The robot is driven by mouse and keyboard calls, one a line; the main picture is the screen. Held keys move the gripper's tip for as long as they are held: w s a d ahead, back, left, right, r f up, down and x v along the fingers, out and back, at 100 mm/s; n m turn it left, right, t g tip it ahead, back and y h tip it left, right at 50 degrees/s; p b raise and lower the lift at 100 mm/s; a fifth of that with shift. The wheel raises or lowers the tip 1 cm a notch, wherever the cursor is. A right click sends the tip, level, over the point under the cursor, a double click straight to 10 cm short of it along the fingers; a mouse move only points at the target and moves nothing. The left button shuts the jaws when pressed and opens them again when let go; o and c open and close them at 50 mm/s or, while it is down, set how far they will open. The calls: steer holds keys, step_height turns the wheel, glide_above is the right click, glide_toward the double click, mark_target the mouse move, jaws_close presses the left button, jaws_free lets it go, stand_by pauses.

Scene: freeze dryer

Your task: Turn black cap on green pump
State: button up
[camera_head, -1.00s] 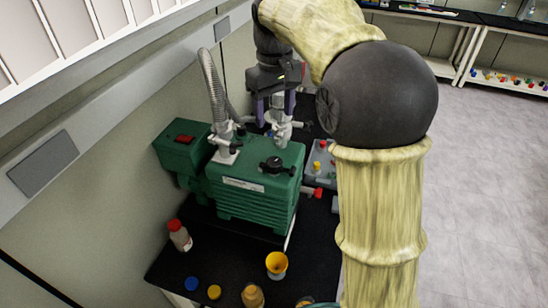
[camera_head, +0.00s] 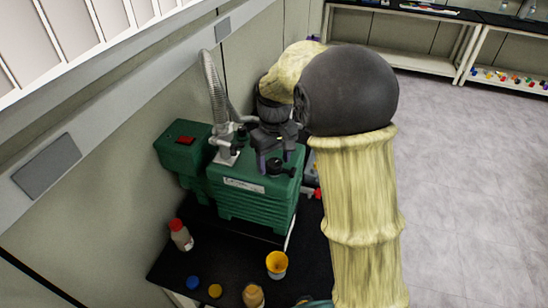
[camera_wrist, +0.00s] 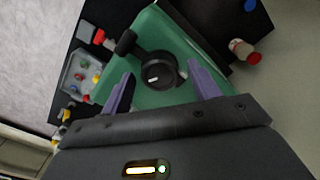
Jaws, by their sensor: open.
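The green pump (camera_head: 255,205) stands on a black bench in the head view. Its black cap (camera_wrist: 158,73), a round knob with a white mark, sits on the pump's green top (camera_wrist: 165,30) in the wrist view. A black side arm sticks out from the cap. In the head view part of the cap (camera_head: 275,166) shows just below my gripper. My gripper (camera_wrist: 158,88) is open, with its purple fingers on either side of the cap and apart from it. The head view shows my gripper (camera_head: 272,160) over the pump top.
A grey ribbed hose (camera_head: 216,95) rises from the pump beside my gripper. A red-capped bottle (camera_head: 180,235), a yellow funnel (camera_head: 277,263) and small caps stand in front of the pump. A grey tray (camera_wrist: 82,75) with coloured items lies beside it.

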steer(key=shift+s, duration=0.1)
steer(key=c, duration=1)
steer(key=shift+r+m, duration=0.1)
steer(key=shift+m, duration=0.3)
steer(key=m+p, duration=0.2)
steer(key=m, duration=0.2)
steer(key=shift+r, duration=0.1)
steer(key=m+p, duration=0.1)
steer(key=m, duration=0.3)
steer(key=shift+m, duration=0.3)
steer(key=o, duration=1)
